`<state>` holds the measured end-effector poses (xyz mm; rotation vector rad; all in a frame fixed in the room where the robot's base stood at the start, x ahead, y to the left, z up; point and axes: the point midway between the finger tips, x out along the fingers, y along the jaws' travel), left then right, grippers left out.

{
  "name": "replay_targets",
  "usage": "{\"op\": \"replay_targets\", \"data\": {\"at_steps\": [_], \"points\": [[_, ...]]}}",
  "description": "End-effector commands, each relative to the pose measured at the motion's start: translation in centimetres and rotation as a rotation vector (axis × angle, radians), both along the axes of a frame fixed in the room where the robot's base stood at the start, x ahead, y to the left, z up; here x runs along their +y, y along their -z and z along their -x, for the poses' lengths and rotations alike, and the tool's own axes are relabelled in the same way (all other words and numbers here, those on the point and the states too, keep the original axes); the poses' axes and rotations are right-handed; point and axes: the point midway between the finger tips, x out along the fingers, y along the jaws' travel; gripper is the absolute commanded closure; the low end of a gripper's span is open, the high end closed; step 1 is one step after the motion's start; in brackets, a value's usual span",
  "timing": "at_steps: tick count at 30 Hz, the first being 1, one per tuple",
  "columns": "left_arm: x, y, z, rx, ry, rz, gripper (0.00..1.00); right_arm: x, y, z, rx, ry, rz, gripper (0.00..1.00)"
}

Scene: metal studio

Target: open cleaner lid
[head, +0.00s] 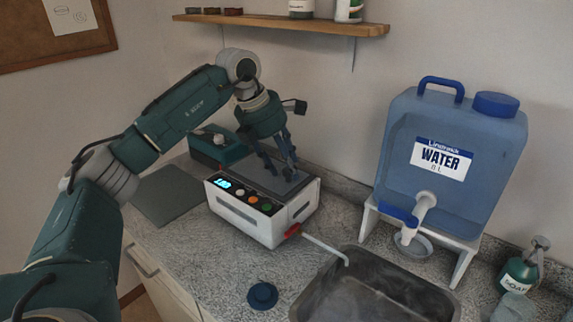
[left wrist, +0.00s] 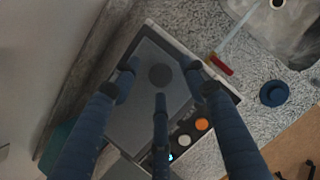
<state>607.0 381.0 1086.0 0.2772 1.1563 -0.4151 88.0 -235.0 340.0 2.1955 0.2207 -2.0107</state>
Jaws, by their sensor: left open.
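The cleaner (head: 232,213) is a white box with a lit blue display and several coloured buttons on its front, standing on the counter. Its flat grey lid (head: 250,176) lies closed on top; it also fills the middle of the left wrist view (left wrist: 135,112). A dark round spot (left wrist: 160,76), perhaps a knob, shows on the lid between my fingers. My left gripper (head: 283,172) points down over the lid, its three blue fingers spread and empty. I cannot tell whether the fingertips touch the lid. My right gripper is not in view.
A blue water container (head: 455,190) on a white stand is at the right, behind the sink (head: 375,300). A red-handled drain tap (head: 292,231) with a pipe reaches toward the sink. A blue round piece (head: 262,295) lies in front. A shelf (head: 285,24) hangs above.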

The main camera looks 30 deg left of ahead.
Motion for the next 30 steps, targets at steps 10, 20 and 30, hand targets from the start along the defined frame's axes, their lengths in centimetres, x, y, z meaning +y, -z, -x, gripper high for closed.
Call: {"op": "replay_targets", "data": {"at_steps": [10,20,30], "points": [[-0.1,0.8,-0.3,-0.001,0.0,0.0,0.56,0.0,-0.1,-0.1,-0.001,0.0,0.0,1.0],[-0.2,0.7,-0.3,-0.002,0.001,0.001,1.0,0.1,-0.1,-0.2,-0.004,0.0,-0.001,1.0],[-0.6,-0.3,-0.4,-0.002,0.0,0.039,1.0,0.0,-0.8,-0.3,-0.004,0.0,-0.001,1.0]]}}
